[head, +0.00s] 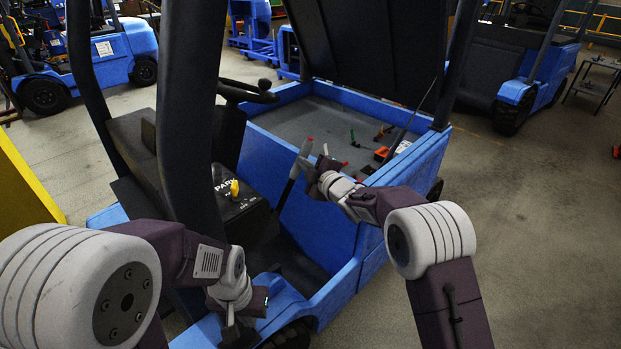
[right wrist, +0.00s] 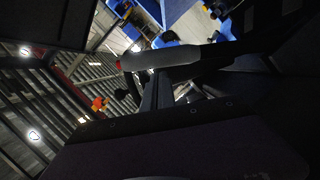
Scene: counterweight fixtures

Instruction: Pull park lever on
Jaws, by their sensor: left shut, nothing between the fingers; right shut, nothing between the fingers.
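A dark control panel (head: 228,203) on the blue forklift reads "PARK" and carries a small yellow knob (head: 234,188). A lever (head: 295,170) with a pale upper part and dark stem rises to the right of the panel, leaning right; a red tip shows by its top. My right gripper (head: 307,170) is shut and empty beside the lever's upper part; I cannot tell whether they touch. My left gripper (head: 231,328) is shut and empty, low by the forklift's blue front edge. The right wrist view is dark, with a grey bar (right wrist: 160,57) across it and an orange-yellow object (right wrist: 98,103).
The forklift's dark post (head: 185,110) stands left of the panel, with a steering wheel (head: 248,91) behind. A blue-walled bay (head: 335,98) holding small coloured parts lies beyond the lever under a raised dark cover (head: 375,45). Open floor (head: 500,190) is at right.

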